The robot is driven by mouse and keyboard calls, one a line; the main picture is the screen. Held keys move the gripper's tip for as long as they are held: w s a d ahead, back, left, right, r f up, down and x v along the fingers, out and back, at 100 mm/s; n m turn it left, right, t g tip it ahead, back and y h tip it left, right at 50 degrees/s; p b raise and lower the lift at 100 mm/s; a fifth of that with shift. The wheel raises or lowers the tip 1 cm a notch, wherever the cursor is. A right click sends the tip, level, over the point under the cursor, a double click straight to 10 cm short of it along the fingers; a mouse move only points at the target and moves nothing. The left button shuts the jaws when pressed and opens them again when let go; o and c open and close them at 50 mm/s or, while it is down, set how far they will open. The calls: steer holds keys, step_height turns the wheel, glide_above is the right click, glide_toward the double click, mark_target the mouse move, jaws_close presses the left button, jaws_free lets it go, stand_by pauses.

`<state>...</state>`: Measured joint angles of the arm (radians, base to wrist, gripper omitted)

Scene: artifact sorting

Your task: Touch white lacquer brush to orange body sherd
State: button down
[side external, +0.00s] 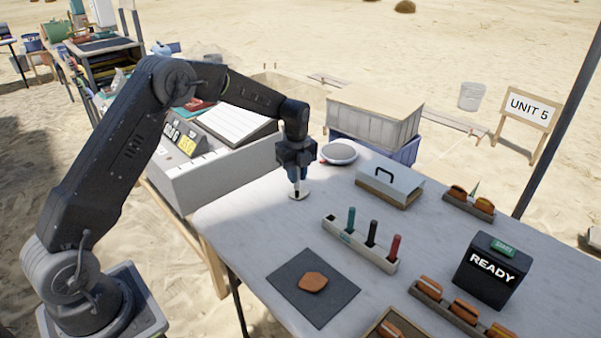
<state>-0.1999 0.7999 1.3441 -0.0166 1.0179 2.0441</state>
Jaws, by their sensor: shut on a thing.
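The orange body sherd (313,282) lies on a dark square mat (288,276) near the front of the table. My gripper (297,183) points down at the table's back left, behind and well apart from the sherd. It is shut on a slim thing, taken as the white lacquer brush (297,191), mostly hidden by the fingers. A small white disc (302,197) shows right below the fingertips; whether the brush touches it I cannot tell. A pale rack (356,253) holds brushes with green (351,218), black (372,232) and red (394,247) handles.
A black READY box (490,270) stands at the right, near trays of orange sherds (447,305). A pale case with a handle (390,181) and a round scale-like plate (339,153) stand behind. Bare tabletop lies between my gripper and the mat.

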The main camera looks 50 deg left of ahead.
steer(key=s+d+f+g, duration=0.1)
steer(key=s+d+f, duration=0.1)
steer(key=s+d, duration=0.55)
steer(key=s+d+f+g, duration=0.1)
steer(key=s+d, duration=0.3)
steer(key=d, duration=0.6)
steer(key=shift+h, duration=0.4)
steer(key=shift+w+a+f, duration=0.15)
steer(key=shift+f, duration=2.6)
steer(key=shift+f, duration=0.75)
steer(key=s+v, duration=0.1)
steer(key=v, duration=0.7)
steer(key=shift+s+d, duration=0.25)
steer(key=shift+d, duration=0.1)
